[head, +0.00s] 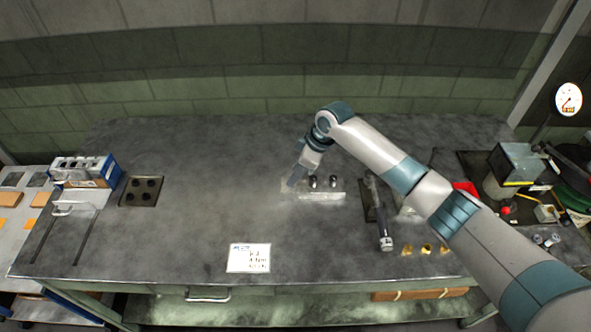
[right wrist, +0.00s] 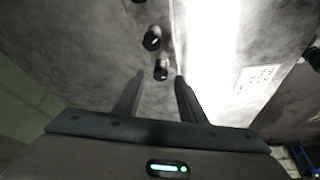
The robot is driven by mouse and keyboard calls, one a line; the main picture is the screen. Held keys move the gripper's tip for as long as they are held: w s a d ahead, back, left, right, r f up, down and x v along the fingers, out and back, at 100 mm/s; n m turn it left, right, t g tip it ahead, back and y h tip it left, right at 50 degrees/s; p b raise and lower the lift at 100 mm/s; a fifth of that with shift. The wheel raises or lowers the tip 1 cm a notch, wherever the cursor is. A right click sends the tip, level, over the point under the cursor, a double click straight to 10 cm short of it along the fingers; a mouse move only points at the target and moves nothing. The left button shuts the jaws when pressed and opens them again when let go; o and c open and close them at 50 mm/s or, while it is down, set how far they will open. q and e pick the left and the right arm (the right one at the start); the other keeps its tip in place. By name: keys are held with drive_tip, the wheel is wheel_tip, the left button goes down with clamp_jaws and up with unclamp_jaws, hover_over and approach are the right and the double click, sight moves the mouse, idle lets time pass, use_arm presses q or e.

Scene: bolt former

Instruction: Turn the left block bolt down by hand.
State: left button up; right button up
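Two dark bolts with round heads stand upright side by side near the middle of the bench, a left bolt (head: 312,181) and a right bolt (head: 333,181). A pale strip (head: 322,196) lies just in front of them. My right gripper (head: 293,181) points down just left of the left bolt. In the right wrist view its fingers (right wrist: 160,82) are apart with nothing between them. The nearest bolt (right wrist: 161,69) shows just beyond the fingertips, and a second bolt (right wrist: 152,38) farther out. The block's outline is hard to make out. My left gripper is not in view.
A dark cylindrical tool (head: 385,242) lies right of the bolts, with small brass pieces (head: 426,248) beyond it. A white card (head: 249,258) lies at the front. A blue-white box (head: 86,171) and a dark plate with holes (head: 142,190) sit left. The bench's centre-left is clear.

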drive_tip(key=shift+a+f, duration=0.1)
drive_tip(key=shift+f, duration=0.2)
clamp_jaws()
drive_tip(key=shift+r, duration=0.1)
